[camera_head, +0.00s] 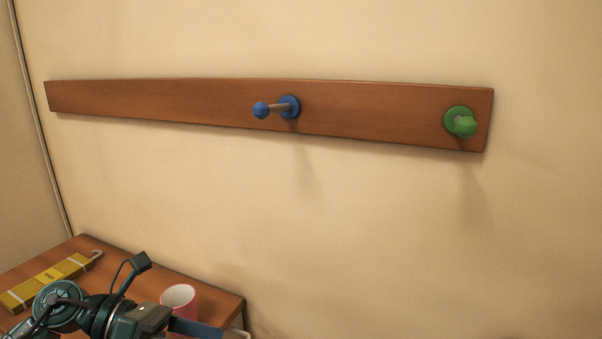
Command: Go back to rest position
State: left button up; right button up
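My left arm comes in at the bottom left, over the table. Its wrist, with a small camera-like block on a cable, shows at the bottom edge. The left gripper (196,328) is low in the picture, in front of a pink cup, and is partly cut off. I cannot tell whether its fingers are open or shut, and no held thing shows. My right gripper is out of view.
A wooden table (222,296) fills the bottom left corner. A wooden rail (180,97) on the wall bears a blue peg (289,106) and a green peg (460,121). The right side is clear.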

pick_arm(q)
notch_tip(320, 180, down, 12)
jog(key=a+m+t+y+p, duration=0.15)
jog(key=m+t+y, duration=0.5)
jog(key=m, duration=1.05)
jog(key=d+m+t+y+p, duration=0.1)
jog(key=m+t+y+p, duration=0.2)
jog(key=m+t, duration=1.05)
jog(key=s+f+n+g+y, duration=0.1)
jog(key=s+f+n+g, duration=0.1)
jog(key=s+f+g, duration=0.8)
jog(key=shift+d+f+y, duration=0.15)
jog(key=shift+d+y, duration=0.2)
jog(key=shift+d, duration=0.05)
jog(key=shift+s, duration=0.1)
